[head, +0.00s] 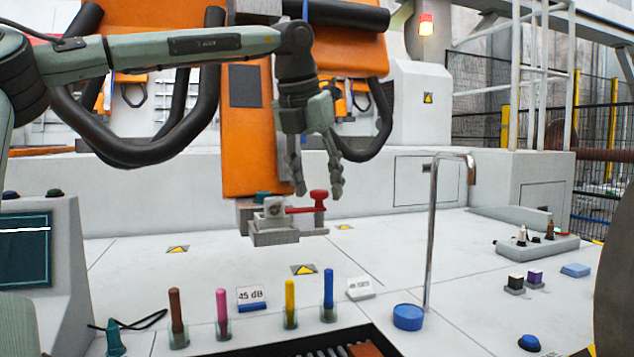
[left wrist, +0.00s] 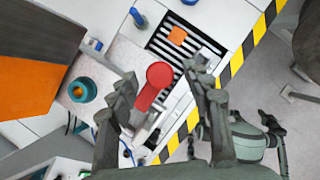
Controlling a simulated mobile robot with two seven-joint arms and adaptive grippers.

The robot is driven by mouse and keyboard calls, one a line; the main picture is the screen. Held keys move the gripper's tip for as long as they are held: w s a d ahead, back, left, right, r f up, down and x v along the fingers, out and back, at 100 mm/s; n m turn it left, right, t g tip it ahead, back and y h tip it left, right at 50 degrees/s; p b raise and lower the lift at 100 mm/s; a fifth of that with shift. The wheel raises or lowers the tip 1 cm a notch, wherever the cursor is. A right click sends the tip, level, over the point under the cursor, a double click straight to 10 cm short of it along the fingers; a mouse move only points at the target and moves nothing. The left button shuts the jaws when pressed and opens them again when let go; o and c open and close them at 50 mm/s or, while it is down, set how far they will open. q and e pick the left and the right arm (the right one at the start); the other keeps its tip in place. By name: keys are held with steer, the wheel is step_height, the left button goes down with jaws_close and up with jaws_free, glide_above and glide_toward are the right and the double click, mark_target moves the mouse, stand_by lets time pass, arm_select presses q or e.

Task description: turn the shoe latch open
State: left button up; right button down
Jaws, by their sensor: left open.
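The shoe latch (head: 305,209) is a red lever with a round red knob (head: 319,196) at its right end. It lies roughly level across a small grey block fixture (head: 275,236) on the white bench. My left gripper (head: 318,188) points down over the lever's knob end, its fingers apart. In the left wrist view the red latch (left wrist: 155,82) shows between the two open fingers, seen from above. Whether a finger touches it I cannot tell. My right gripper is in neither view.
A tall orange panel (head: 246,140) stands behind the fixture. In front are brown, pink, yellow and blue pegs (head: 328,288), a 45 dB sign (head: 251,296) and a slotted dark tray (head: 310,345). A bent metal pipe (head: 432,235) rises at right.

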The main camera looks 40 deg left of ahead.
arm_select(q)
jaws_close()
steer(key=shift+m, duration=0.3)
steer(key=m, duration=0.1)
steer(key=m+h, duration=0.1)
steer(key=m, duration=0.1)
steer(key=m+h, duration=0.1)
steer(key=shift+a, duration=0.25)
steer(key=m, duration=0.2)
steer(key=m+h, duration=0.1)
steer(key=m, duration=0.1)
steer(key=shift+a+m+h, duration=0.15)
steer(key=shift+m+h, duration=0.15)
steer(key=shift+m, duration=0.1)
steer(key=m, duration=0.2)
steer(key=m+g+h, duration=0.1)
steer(key=m, duration=0.1)
steer(key=shift+w+a+m+g, duration=0.15)
steer(key=shift+w+m+g, duration=0.05)
steer(key=shift+m+g, duration=0.1)
steer(key=shift+w+m+g+h, duration=0.1)
steer(key=shift+m+g+h, duration=0.55)
steer(key=shift+m, duration=1.25)
